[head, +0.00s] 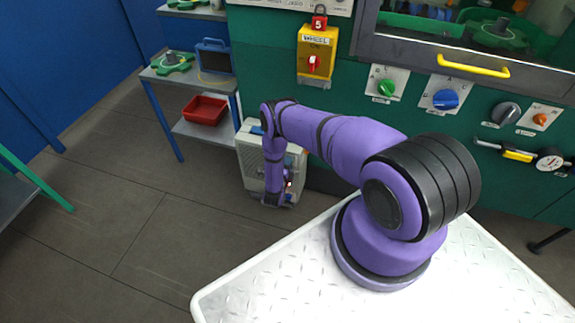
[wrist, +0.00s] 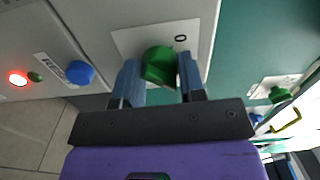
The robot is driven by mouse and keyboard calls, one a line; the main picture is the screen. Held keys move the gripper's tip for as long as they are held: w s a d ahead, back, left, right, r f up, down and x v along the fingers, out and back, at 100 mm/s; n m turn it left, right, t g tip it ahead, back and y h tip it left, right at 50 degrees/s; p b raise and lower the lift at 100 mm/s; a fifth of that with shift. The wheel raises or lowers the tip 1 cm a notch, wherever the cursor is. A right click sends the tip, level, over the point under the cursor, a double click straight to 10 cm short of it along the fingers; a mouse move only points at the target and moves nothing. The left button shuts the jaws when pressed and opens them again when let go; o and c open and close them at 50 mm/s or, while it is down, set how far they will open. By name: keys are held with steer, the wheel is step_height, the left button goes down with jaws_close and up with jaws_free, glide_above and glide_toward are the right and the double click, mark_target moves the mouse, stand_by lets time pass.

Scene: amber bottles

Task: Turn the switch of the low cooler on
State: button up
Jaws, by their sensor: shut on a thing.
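The low cooler (head: 252,165) is a pale grey box on the floor against the green wall, partly hidden by my arm. In the wrist view, a green knob (wrist: 158,66) sits on a white plate (wrist: 126,42) with a dark round mark beside it. My gripper (wrist: 160,78) has its blue fingers on either side of the green knob and is shut on it. In the head view my gripper (head: 288,186) is at the cooler's front, small and partly hidden.
A yellow switch box (head: 316,52) with a red knob and padlock hangs on the wall above. Green (head: 386,88) and blue (head: 445,98) knobs sit to its right. A shelf with a red tray (head: 205,109) stands left. Floor left of the cooler is clear.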

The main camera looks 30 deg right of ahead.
steer(key=shift+m, duration=0.3)
steer(key=o, duration=0.9)
steer(key=shift+s+a, duration=0.1)
steer(key=v, duration=1)
steer(key=shift+s+a, duration=0.2)
steer(key=shift+a, duration=0.05)
